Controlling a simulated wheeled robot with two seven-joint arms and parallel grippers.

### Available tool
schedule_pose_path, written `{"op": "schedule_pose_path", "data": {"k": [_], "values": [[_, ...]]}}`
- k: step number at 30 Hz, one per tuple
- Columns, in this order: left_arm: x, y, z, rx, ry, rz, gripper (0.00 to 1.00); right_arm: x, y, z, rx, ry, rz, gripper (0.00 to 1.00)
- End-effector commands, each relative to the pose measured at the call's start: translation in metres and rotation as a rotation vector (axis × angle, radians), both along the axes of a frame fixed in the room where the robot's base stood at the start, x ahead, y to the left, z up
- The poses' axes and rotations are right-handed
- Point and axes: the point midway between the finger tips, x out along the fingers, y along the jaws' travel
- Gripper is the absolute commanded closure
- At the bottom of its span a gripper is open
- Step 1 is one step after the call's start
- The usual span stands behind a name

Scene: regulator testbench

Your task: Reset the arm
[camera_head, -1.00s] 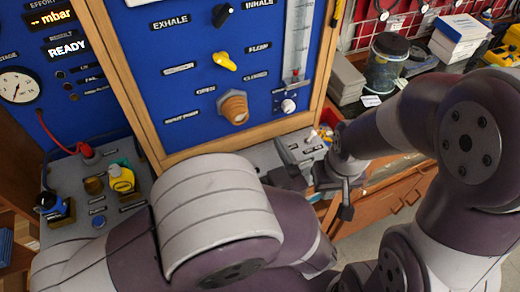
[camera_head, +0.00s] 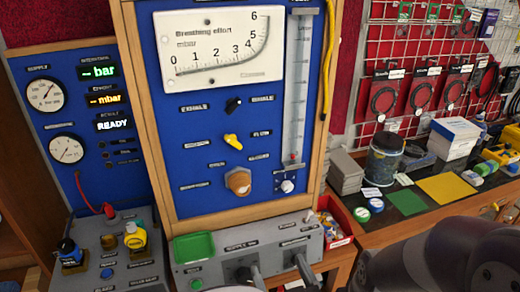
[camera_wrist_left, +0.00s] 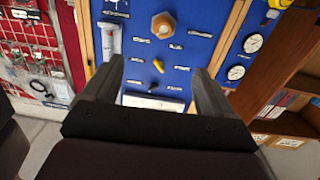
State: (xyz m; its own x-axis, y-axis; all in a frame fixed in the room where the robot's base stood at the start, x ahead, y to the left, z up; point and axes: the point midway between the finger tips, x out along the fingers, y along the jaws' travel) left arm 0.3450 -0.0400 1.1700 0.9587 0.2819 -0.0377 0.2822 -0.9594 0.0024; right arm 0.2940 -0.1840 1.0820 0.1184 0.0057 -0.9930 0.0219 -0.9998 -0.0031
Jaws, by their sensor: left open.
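My left gripper (camera_head: 275,272) shows only as dark fingertips at the bottom edge of the head view, in front of the grey bench box. In the left wrist view my left gripper (camera_wrist_left: 156,75) is open with nothing between its fingers. It faces the blue test panel (camera_wrist_left: 180,50), which appears upside down there, apart from the fingers. My right gripper is outside the head view; a dark arm link of mine fills the bottom right corner.
The panel carries a yellow knob (camera_head: 232,141), an orange knob (camera_head: 238,181) and a large dial (camera_head: 213,48). A green tray (camera_head: 194,247) sits on the grey box (camera_head: 215,268). Right, a counter holds a jar (camera_head: 384,158), white boxes (camera_head: 455,137) and a yellow mat (camera_head: 446,187).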

Motion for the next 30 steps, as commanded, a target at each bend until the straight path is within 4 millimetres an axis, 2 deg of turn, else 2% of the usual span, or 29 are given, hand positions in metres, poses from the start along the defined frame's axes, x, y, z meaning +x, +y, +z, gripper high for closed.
{"op": "schedule_pose_path", "data": {"k": [11, 15, 18, 20, 21, 25, 27, 30], "values": [[0.068, 0.007, -0.023, -0.161, 0.246, -0.182, 0.14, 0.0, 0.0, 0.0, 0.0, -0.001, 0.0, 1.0], [0.088, 0.024, -0.036, -0.22, 0.417, -0.277, 0.14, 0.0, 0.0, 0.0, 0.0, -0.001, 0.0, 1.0], [0.089, 0.049, -0.049, -0.248, 0.584, -0.34, 0.14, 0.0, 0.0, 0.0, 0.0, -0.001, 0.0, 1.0], [0.08, 0.073, -0.059, -0.254, 0.716, -0.367, 0.14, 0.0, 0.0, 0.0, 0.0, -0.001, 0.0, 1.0], [0.069, 0.093, -0.065, -0.253, 0.817, -0.375, 0.14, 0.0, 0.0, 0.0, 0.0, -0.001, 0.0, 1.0], [0.008, 0.168, -0.083, -0.225, 1.155, -0.337, 0.14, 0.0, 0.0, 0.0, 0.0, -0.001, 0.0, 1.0], [-0.019, 0.195, -0.086, -0.208, 1.274, -0.302, 0.14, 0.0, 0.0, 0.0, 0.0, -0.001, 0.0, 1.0], [-0.043, 0.217, -0.087, -0.193, 1.373, -0.267, 0.14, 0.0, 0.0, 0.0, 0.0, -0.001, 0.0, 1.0]]}}
